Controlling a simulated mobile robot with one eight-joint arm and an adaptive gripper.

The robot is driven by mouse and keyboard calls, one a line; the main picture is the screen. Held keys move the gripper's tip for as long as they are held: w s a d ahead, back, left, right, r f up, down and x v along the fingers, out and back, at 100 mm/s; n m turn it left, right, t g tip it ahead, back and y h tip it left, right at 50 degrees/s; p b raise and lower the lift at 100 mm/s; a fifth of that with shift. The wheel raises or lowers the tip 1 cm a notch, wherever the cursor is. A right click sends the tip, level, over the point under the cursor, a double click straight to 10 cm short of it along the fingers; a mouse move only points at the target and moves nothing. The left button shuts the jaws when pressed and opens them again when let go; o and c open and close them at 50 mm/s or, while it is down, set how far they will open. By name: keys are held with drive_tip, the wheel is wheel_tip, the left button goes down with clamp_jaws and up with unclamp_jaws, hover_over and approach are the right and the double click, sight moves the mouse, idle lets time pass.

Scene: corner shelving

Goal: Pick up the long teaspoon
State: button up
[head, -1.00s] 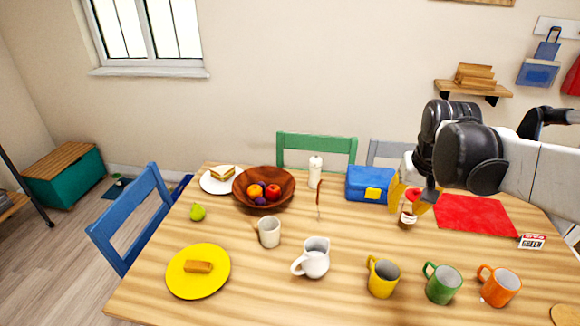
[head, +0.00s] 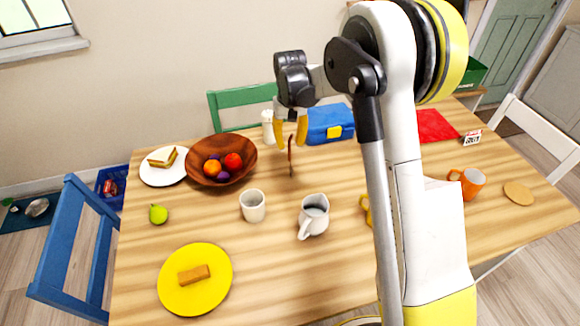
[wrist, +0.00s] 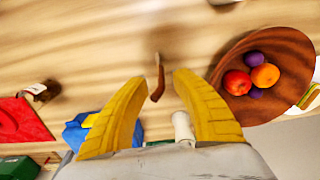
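The long teaspoon (head: 291,158) lies on the wooden table, with a reddish-brown handle and a thin end towards the front. It is right of the wooden bowl. My gripper (head: 291,142), with yellow fingers, is open and empty above the handle. In the wrist view the teaspoon's handle (wrist: 157,85) shows in the gap between the two open fingertips (wrist: 158,79), which look apart from it. The spoon's far end is blurred in the wrist view.
The wooden bowl of fruit (head: 244,166) stands to the left. A white bottle (head: 267,127) and a blue lunch box (head: 318,136) are close behind. A beige cup (head: 253,207) and a white jug (head: 314,216) stand in front. My arm hides some mugs.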

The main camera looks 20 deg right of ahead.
drive_tip(key=b, duration=0.2)
hover_over(290, 168)
drive_tip(key=f, duration=0.5)
drive_tip(key=shift+w+f, duration=0.15)
drive_tip(key=shift+w, duration=0.15)
clamp_jaws()
